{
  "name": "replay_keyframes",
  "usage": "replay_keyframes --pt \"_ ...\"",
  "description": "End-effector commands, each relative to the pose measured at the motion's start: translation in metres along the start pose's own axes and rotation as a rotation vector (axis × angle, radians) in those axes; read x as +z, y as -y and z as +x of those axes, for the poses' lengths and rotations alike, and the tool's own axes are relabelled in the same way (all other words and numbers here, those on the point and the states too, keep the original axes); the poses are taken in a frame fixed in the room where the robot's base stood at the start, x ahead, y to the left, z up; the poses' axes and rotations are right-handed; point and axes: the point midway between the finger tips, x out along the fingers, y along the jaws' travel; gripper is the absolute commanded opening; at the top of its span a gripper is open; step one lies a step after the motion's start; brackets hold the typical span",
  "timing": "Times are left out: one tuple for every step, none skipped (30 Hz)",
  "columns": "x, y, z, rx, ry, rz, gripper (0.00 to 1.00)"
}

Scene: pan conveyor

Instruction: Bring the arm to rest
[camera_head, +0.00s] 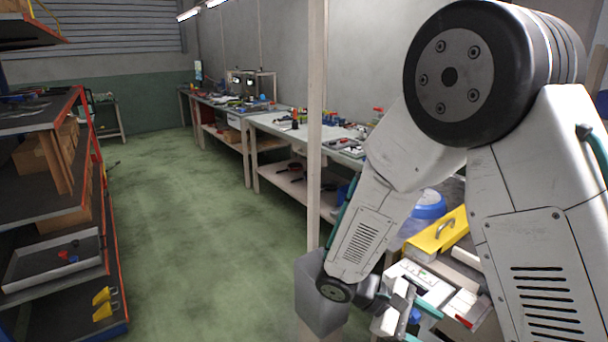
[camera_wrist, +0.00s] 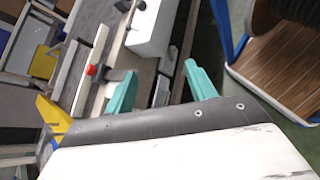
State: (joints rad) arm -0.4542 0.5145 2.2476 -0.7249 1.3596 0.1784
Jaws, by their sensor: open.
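My arm fills the right side of the head view, folded at a large black joint and reaching down to the lower right. My gripper (camera_wrist: 162,92) shows in the wrist view as two teal fingers spread apart with nothing between them. In the head view the gripper is at the lower right, partly hidden by the arm and close to the machine there. In the wrist view the fingers point toward a white box (camera_wrist: 153,28) on a grey conveyor surface (camera_wrist: 98,20); I cannot tell how far apart they are.
Workbenches (camera_head: 262,122) with tools line the wall. A shelf rack (camera_head: 50,205) stands at left. Open green floor (camera_head: 190,230) lies between. A wood-topped piece (camera_wrist: 275,65) is at right in the wrist view.

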Motion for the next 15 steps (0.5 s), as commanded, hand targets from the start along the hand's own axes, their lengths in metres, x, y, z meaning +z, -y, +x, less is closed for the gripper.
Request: replay_keyframes --pt "0.018 -0.001 -0.002 -0.065 -0.032 0.035 0.55" --pt "0.028 0.001 -0.003 -0.105 -0.049 0.052 0.55" --pt "0.040 0.003 -0.005 -0.155 -0.073 0.075 0.55" --pt "0.049 0.004 -0.006 -0.193 -0.092 0.094 0.55" --pt "0.058 0.006 -0.007 -0.230 -0.112 0.111 0.55" --pt "0.069 0.008 -0.009 -0.278 -0.140 0.135 0.55" --pt "0.078 0.010 -0.011 -0.312 -0.162 0.154 0.55" --pt "0.086 0.012 -0.012 -0.346 -0.183 0.172 0.55" --pt "0.096 0.015 -0.014 -0.390 -0.213 0.198 0.55" --pt "0.104 0.017 -0.015 -0.421 -0.237 0.217 0.55" --pt "0.111 0.018 -0.017 -0.452 -0.261 0.237 0.55" --pt "0.121 0.021 -0.019 -0.492 -0.294 0.263 0.55" --pt "0.128 0.023 -0.020 -0.521 -0.318 0.283 0.55" --pt "0.135 0.025 -0.022 -0.549 -0.343 0.304 0.55" --pt "0.144 0.027 -0.024 -0.584 -0.377 0.332 0.55"
